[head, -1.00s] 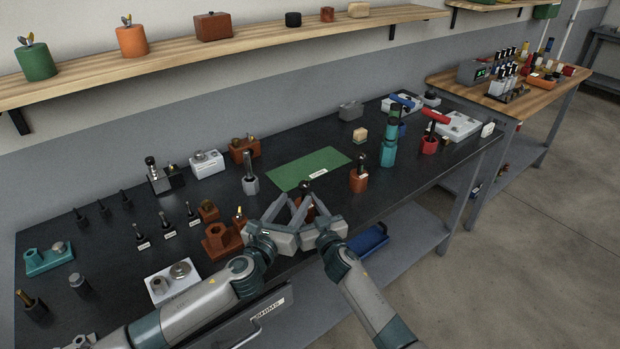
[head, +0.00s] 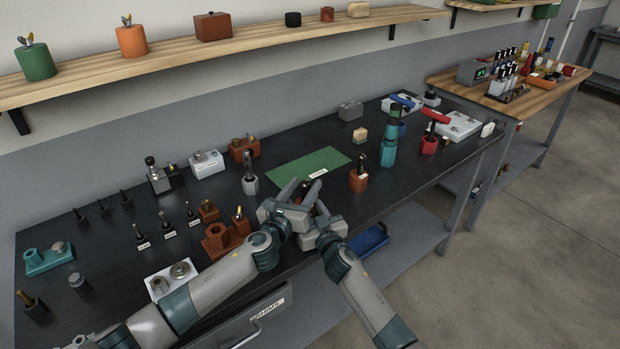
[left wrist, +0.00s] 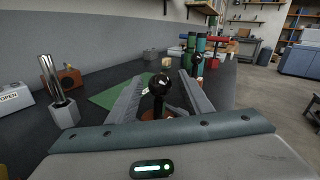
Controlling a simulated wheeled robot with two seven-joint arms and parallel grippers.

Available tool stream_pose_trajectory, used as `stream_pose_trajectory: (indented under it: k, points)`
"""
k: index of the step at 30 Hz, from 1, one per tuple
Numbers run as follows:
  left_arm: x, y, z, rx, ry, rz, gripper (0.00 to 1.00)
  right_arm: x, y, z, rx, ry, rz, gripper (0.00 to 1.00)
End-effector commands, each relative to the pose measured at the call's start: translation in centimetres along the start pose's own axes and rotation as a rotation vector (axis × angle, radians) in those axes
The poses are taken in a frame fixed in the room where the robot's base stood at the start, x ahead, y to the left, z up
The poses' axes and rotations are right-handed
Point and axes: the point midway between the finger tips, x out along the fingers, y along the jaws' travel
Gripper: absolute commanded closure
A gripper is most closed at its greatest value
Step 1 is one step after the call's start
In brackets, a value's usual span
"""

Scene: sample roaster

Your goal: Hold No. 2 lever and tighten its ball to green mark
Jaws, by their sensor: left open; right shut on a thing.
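In the left wrist view a black ball (left wrist: 160,84) tops an upright dark lever, with a reddish-orange base (left wrist: 157,113) below. My left gripper (left wrist: 163,88) is open, its fingers on either side of the ball with gaps visible. In the head view my left gripper (head: 301,191) hides this lever and ball. My right gripper (head: 318,212) is low beside it, shut; what it grips is hidden there, apparently the lever or its base. No green mark on the lever and no number can be made out.
A green mat (head: 308,167) lies behind. A teal tower (head: 388,150) stands further right. A brown-orange fixture (head: 220,240) is close to my left arm.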

Motion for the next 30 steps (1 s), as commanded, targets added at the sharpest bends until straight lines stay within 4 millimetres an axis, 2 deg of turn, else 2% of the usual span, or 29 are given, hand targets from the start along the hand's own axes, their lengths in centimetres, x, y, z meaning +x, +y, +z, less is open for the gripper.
stream_pose_trajectory:
  k: [3,9,15,24,25,30]
  points:
    - [1.8,-0.1,0.1,-0.001,0.001,0.001,0.54,0.0,0.0,-0.1,0.0,0.002,-0.001,0.85]
    - [3.8,0.0,0.1,-0.001,-0.001,0.002,0.54,0.0,0.0,-0.1,0.0,0.002,-0.001,0.85]
    - [4.6,0.0,0.0,-0.001,0.001,0.0,0.54,0.0,0.0,-0.1,0.0,0.002,-0.001,0.85]
    - [4.7,0.0,0.0,-0.001,0.0,0.0,0.54,0.0,0.0,-0.1,0.0,0.002,-0.001,0.85]
    - [4.7,0.0,0.0,-0.001,0.0,0.0,0.57,0.0,0.0,-0.1,0.0,0.002,-0.001,0.85]
    - [4.7,0.0,0.0,-0.001,0.0,0.0,0.95,0.0,0.0,-0.1,0.0,0.002,-0.001,0.85]
